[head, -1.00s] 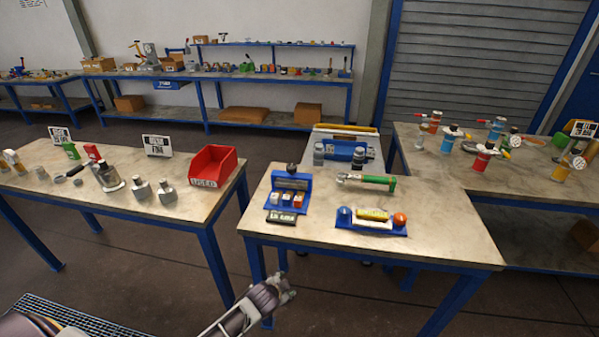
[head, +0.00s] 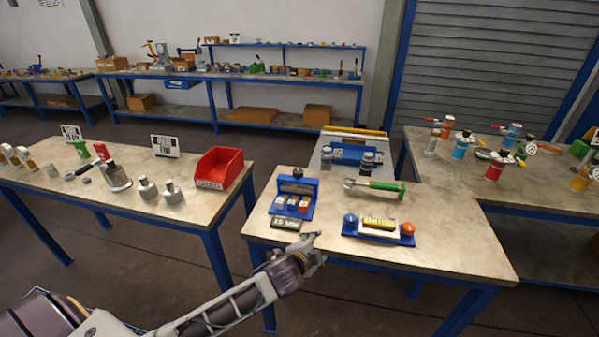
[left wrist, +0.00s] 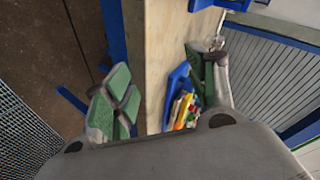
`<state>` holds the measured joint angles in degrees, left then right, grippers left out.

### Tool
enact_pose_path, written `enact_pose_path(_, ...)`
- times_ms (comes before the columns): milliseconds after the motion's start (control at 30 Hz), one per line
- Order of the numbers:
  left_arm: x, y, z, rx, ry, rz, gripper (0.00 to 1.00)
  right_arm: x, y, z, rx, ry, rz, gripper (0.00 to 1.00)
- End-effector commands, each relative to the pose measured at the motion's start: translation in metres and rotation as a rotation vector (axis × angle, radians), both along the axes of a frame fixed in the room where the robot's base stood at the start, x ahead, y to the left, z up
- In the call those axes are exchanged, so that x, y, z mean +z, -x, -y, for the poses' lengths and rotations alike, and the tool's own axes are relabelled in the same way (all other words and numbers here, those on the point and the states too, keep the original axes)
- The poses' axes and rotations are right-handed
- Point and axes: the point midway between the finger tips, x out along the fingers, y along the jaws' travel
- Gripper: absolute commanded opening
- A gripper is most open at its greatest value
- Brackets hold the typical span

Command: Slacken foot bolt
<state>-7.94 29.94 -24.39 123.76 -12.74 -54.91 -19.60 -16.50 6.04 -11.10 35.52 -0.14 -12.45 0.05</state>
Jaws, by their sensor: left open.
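My left gripper (head: 312,246) is open and empty at the front edge of the middle table. In the left wrist view its green-padded fingers (left wrist: 165,92) are spread wide, with the table edge between them. A ratchet-like wrench with a green handle (head: 386,186) lies on the middle table, beyond my gripper and apart from it. Grey flanged metal vessels (head: 116,178) stand on the left table. I cannot tell which bolt is the foot bolt. My right gripper is not in view.
A blue stand (head: 299,186) with small blocks and a display reading "15" is near my gripper. A blue tray (head: 403,238) with a yellow item and two knobs lies to its right. A red bin (head: 220,168) sits on the left table. The middle table's right front is clear.

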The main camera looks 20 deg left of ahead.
Motion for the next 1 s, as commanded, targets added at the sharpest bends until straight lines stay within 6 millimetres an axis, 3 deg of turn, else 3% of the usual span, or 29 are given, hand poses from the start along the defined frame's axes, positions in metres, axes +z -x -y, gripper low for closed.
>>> enact_pose_path(600,0.066,-0.077,0.003,-0.422,-0.535,0.379,0.57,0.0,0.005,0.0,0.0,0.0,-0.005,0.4)
enact_pose_path(1000,0.095,-0.113,-0.029,-0.71,-0.988,0.575,0.57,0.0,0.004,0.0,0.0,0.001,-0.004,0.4)
